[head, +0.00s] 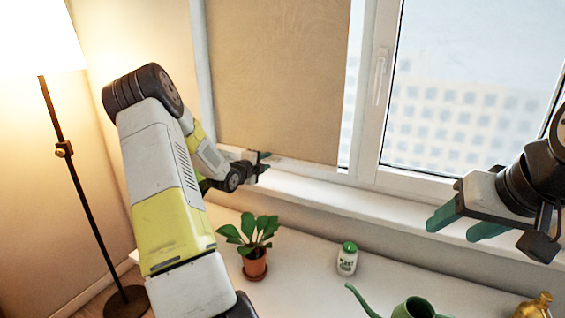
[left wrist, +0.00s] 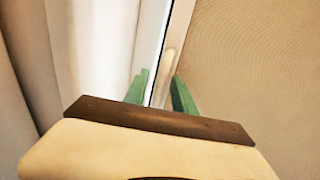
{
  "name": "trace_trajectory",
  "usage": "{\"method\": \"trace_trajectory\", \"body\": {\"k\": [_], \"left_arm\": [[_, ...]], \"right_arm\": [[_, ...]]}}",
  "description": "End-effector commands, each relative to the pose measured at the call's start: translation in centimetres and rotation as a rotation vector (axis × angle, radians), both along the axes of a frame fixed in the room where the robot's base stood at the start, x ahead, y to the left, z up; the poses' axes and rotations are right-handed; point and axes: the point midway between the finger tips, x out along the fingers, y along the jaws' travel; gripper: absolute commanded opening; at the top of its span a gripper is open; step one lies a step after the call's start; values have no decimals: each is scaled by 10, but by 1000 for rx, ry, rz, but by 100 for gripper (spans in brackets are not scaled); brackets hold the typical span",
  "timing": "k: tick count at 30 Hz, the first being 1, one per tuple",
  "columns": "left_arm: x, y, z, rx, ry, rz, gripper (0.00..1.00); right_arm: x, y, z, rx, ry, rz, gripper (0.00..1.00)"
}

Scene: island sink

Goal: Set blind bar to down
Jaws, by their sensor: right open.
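The beige blind (head: 280,75) covers the left window pane and hangs down close to the sill. Its lower edge is near my left gripper (head: 264,163), and a separate bar cannot be made out. In the left wrist view, the blind (left wrist: 250,70) fills the right side. The green fingers of my left gripper (left wrist: 160,88) stand apart there, with a strip of window frame seen between them and nothing clearly held. Contact with the blind cannot be told. My right gripper (head: 452,229) is open and empty at the right, in front of the sill.
A potted plant (head: 254,262), a white bottle with a green cap (head: 347,258), a green watering can (head: 413,308) and a brass object (head: 534,306) stand on the white surface below the sill. A floor lamp (head: 64,149) stands at the left. The window handle (head: 379,77) is right of the blind.

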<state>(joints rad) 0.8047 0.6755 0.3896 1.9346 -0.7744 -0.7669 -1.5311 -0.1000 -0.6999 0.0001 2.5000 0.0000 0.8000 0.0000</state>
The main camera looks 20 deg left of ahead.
Motion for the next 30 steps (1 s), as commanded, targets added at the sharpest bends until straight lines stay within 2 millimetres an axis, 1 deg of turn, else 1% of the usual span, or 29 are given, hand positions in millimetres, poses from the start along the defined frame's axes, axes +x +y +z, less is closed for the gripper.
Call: {"method": "trace_trajectory", "body": {"k": [6, 7, 9, 11, 12, 30], "left_arm": [[1, 0, 0, 0, 0, 0, 32], [1, 0, 0, 0, 0, 0, 30], [1, 0, 0, 0, 0, 0, 16], [1, 0, 0, 0, 0, 0, 4], [1, 0, 0, 0, 0, 0, 0], [1, 0, 0, 0, 0, 0, 0]], "right_arm": [[0, 0, 0, 0, 0, 0, 54], [0, 0, 0, 0, 0, 0, 54], [0, 0, 0, 0, 0, 0, 54], [0, 0, 0, 0, 0, 0, 54], [0, 0, 0, 0, 0, 0, 54], [0, 0, 0, 0, 0, 0, 54]]}}
